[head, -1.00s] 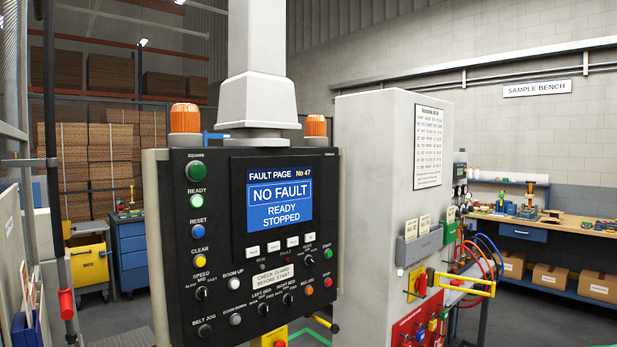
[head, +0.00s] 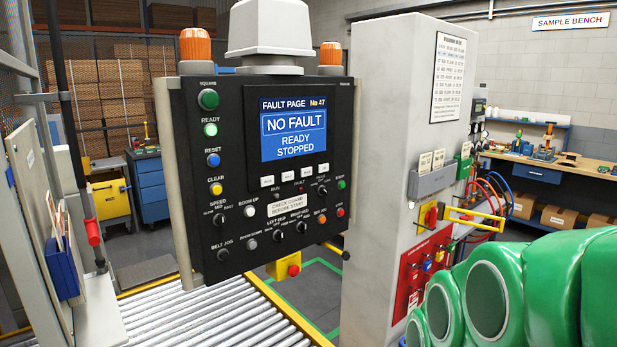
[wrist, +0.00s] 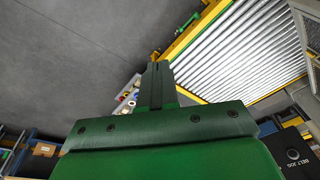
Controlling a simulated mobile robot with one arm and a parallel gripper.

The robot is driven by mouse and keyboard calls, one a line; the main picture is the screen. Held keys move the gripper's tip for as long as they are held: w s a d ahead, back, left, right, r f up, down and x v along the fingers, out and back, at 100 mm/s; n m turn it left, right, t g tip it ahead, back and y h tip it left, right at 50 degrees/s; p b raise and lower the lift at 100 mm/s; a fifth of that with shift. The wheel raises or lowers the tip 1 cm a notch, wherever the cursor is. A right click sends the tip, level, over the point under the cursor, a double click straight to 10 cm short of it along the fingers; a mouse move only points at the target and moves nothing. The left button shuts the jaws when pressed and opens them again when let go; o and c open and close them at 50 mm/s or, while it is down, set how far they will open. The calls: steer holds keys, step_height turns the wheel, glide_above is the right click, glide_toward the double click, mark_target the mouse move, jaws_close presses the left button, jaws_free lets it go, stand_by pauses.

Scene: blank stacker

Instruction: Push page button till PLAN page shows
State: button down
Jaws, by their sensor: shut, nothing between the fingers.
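The control panel (head: 206,268) hangs in the middle of the head view. Its screen (head: 293,130) reads FAULT PAGE No 47, NO FAULT, READY STOPPED. A row of small white buttons (head: 294,175) sits just under the screen; their labels are too small to read. My green arm fills the lower right of the head view, right of the panel and apart from it. My gripper (wrist: 158,68) shows in the wrist view with its dark fingers together and empty, over floor and rollers. In that view only a panel corner marked BELT JOG (wrist: 296,158) shows.
A roller conveyor (head: 200,315) with yellow rails runs below the panel. A grey cabinet (head: 385,150) with red fittings stands right of it. A left-hand stand holds a blue pocket (head: 62,268). A yellow box with a red button (head: 287,267) hangs under the panel.

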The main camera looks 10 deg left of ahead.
mark_target(267, 181)
steer(key=w+a+r+t+y, duration=0.1)
steer(key=w+a+r+t, duration=0.2)
steer(key=w, duration=0.5)
steer(key=w+a+r+n+t+y, duration=0.1)
steer(key=w+a+t, duration=0.1)
steer(key=w+a, duration=0.45)
steer(key=w+a+r+t+y, duration=0.1)
steer(key=w+a+r+t, duration=0.15)
steer(key=w, duration=0.75)
steer(key=w+a+r+m+t, duration=0.3)
steer(key=w+a+r+t, duration=0.7)
steer(key=w+r+t, duration=0.3)
steer(key=shift+w+a+r+t, duration=0.15)
steer(key=shift+w+a+t, duration=0.1)
steer(key=shift+w+t, duration=0.5)
steer(key=shift+h, duration=0.3)
steer(key=shift+w+a, duration=0.1)
steer(key=shift+w, duration=0.05)
steer(key=shift+w+a, duration=3.05)
